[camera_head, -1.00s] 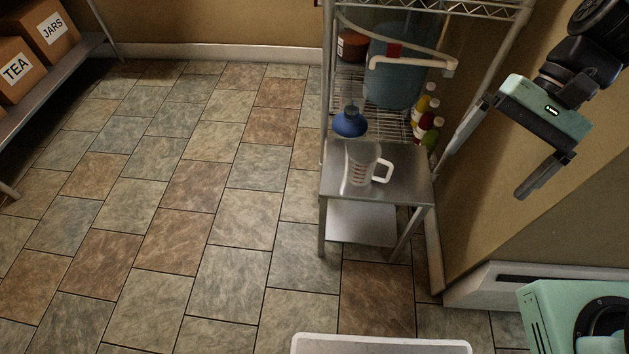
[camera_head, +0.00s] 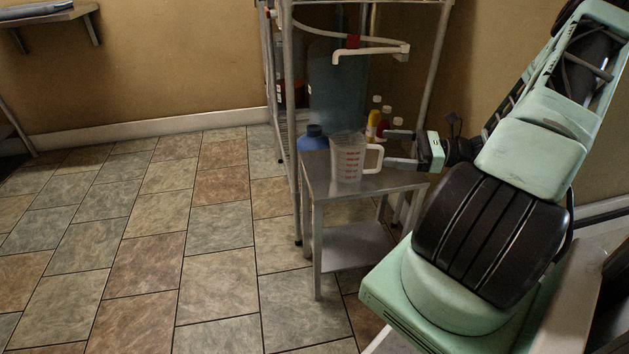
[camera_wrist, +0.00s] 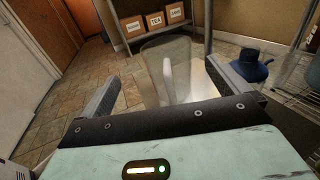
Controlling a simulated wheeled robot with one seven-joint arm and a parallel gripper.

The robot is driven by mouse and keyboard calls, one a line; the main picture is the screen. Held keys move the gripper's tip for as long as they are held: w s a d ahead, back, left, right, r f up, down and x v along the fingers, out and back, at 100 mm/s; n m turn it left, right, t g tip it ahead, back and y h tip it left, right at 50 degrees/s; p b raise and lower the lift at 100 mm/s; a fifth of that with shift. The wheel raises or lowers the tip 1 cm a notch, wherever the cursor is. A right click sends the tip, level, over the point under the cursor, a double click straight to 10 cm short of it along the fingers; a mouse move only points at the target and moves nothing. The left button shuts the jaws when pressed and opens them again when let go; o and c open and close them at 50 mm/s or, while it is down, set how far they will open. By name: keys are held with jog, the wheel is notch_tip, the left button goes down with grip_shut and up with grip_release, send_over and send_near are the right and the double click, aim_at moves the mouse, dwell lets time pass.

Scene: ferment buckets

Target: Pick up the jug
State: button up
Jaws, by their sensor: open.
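The clear measuring jug (camera_head: 347,160) with red markings stands upright on the small metal table (camera_head: 318,192). Its white handle (camera_head: 373,158) points right, toward my gripper (camera_head: 388,148). My gripper is open and level, right beside the handle. In the wrist view the jug (camera_wrist: 150,62) and its handle (camera_wrist: 168,82) show between the two spread fingers (camera_wrist: 166,85). Whether the handle is inside the fingertips or just ahead of them is hard to tell. Nothing is held.
A wire shelf rack (camera_head: 285,120) stands behind the table, with a large blue water bottle (camera_head: 335,90) and a white tap pipe (camera_head: 370,50) above. A blue bottle (camera_head: 313,138) is left of the jug; sauce bottles (camera_head: 375,118) stand behind. Floor to the left is clear.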

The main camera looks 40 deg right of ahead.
aim_at(368, 146)
jog(key=shift+f, duration=0.35)
jog(key=b+x, duration=0.1)
jog(key=x, duration=0.1)
jog(key=b+x, duration=0.1)
jog(key=x, duration=0.1)
jog(key=b+x, duration=0.1)
jog(key=x, duration=0.1)
jog(key=shift+w+d+f, duration=0.1)
jog(key=shift+w+f, duration=0.05)
jog(key=shift+w, duration=0.65)
jog(key=c, duration=1.1)
jog(key=shift+o, duration=0.2)
